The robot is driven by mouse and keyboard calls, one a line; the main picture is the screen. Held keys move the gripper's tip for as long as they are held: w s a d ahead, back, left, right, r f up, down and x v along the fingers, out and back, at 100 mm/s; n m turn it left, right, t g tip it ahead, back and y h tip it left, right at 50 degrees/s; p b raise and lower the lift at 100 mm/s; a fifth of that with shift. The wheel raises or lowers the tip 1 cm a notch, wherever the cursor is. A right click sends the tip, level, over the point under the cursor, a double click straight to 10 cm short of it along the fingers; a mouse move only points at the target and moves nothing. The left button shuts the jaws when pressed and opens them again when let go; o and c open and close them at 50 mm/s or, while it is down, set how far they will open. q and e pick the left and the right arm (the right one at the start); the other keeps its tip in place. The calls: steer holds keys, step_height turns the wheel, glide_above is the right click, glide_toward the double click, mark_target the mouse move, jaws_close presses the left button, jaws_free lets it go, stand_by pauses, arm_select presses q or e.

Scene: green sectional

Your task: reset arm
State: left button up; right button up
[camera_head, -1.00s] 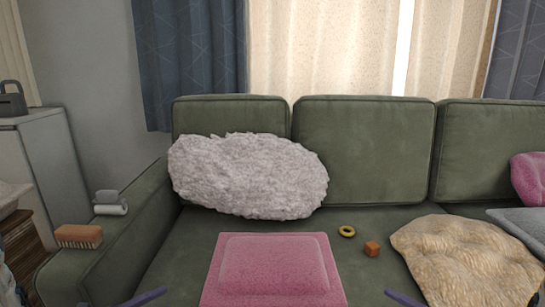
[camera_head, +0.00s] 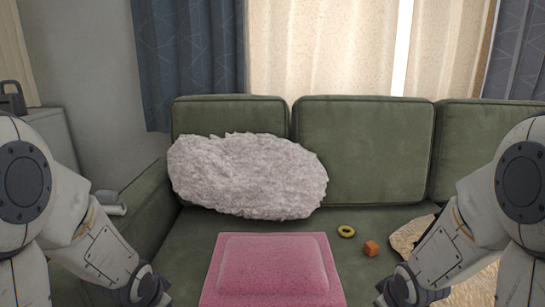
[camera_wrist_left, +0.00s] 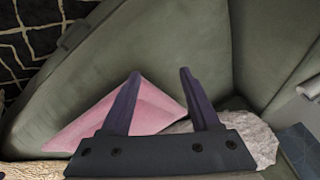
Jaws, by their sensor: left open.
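My left gripper (camera_wrist_left: 159,80) is open in the left wrist view, with its two dark fingers apart and nothing between them. Behind the fingers shows a pink cushion (camera_wrist_left: 85,130). In the head view my left arm comes in from the left and my right arm from the right. Both bend down to the bottom edge, where the fingers of both grippers are out of the picture. The pink cushion (camera_head: 272,265) lies on the seat between the arms.
A green sofa (camera_head: 362,150) carries a fluffy white pillow (camera_head: 247,177), a yellow ring (camera_head: 346,231) and an orange cube (camera_head: 371,248). A beige cushion (camera_head: 408,235) is partly behind my right arm. A grey-white roll (camera_head: 112,209) lies on the left armrest.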

arm_select(q)
steer(key=s+d+r+m+g+h+b, duration=0.1)
steer(key=s+d+g+b, duration=0.15)
steer(key=s+d, duration=0.8)
steer(key=s+d+r+g+h+b, duration=0.1)
steer(key=s+d+r+g+b, duration=0.15)
steer(key=s+d, duration=0.8)
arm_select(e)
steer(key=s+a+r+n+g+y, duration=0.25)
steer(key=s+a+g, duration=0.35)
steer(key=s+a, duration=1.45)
arm_select(q)
step_height(320, 180, up, 37)
steer(key=a+p, duration=0.1)
steer(key=p, duration=3.8)
steer(key=shift+s+r+g, duration=0.15)
steer(key=shift+s+g, duration=0.25)
steer(key=shift+s, duration=0.05)
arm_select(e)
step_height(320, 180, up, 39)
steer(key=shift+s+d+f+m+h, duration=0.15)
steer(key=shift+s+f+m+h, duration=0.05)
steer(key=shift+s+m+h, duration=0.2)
